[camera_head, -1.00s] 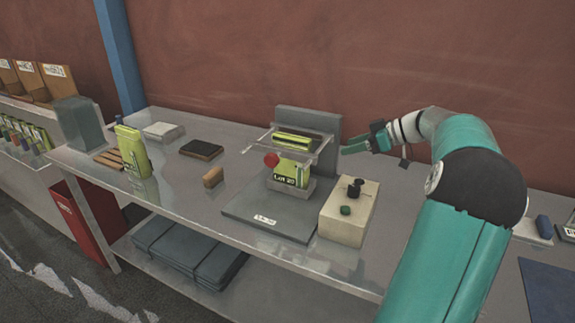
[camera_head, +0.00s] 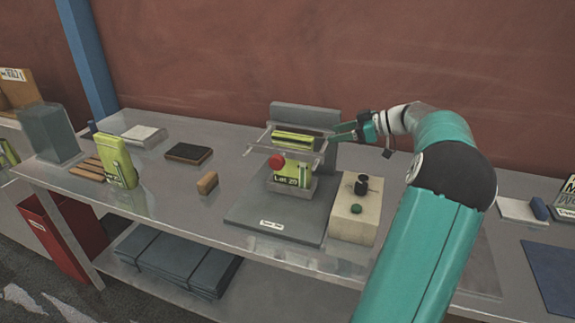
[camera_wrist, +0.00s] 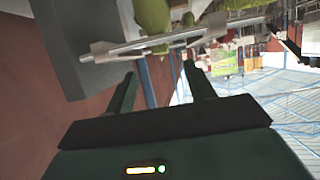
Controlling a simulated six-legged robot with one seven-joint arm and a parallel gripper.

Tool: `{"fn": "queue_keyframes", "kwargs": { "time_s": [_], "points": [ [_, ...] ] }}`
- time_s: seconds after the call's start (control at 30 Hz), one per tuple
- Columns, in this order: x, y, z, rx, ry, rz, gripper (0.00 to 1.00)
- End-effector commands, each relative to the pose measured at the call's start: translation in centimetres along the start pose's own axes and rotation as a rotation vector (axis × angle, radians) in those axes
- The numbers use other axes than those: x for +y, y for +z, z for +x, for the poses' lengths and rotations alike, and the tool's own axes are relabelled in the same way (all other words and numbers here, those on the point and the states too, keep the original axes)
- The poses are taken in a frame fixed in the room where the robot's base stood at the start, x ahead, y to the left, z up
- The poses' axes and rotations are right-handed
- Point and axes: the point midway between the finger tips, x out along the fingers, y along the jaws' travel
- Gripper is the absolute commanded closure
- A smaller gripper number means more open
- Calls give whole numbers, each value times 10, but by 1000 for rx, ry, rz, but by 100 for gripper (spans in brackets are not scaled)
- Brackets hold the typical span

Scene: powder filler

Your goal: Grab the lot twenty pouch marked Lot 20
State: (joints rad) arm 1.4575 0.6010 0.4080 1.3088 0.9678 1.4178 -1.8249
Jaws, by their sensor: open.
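The yellow-green pouch marked Lot 20 (camera_head: 291,172) stands upright in the grey filler fixture (camera_head: 270,222), its lower end in a small tray and its upper part between clear and metal bars. It also shows, cut off by the top edge, in the wrist view (camera_wrist: 153,15). My gripper (camera_head: 338,135) is open and empty. It reaches in from the right at the height of the pouch's top, just beside the bars. In the wrist view my two fingers (camera_wrist: 162,78) point toward a metal bar (camera_wrist: 165,42) in front of the pouch. I cannot tell whether they touch it.
Another green pouch (camera_head: 117,161), a wooden block (camera_head: 207,183) and a dark pad (camera_head: 188,153) are on the left of the bench. The grey back plate (camera_head: 305,117) rises behind.

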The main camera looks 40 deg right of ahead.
Motion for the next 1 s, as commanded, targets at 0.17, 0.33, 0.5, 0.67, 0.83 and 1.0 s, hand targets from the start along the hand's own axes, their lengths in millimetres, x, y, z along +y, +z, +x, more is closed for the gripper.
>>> {"fn": "queue_keyframes", "kwargs": {
  "time_s": [0.17,0.33,0.5,0.67,0.83,1.0],
  "points": [
    [-1,1,24,1,-5,-1,46],
    [-1,1,56,1,-5,-1,46],
    [-1,2,76,1,-3,0,46],
    [-1,1,87,1,-4,0,46],
    [-1,0,113,1,-5,0,46],
    [-1,-1,134,1,-4,-1,46]
  ]
}}
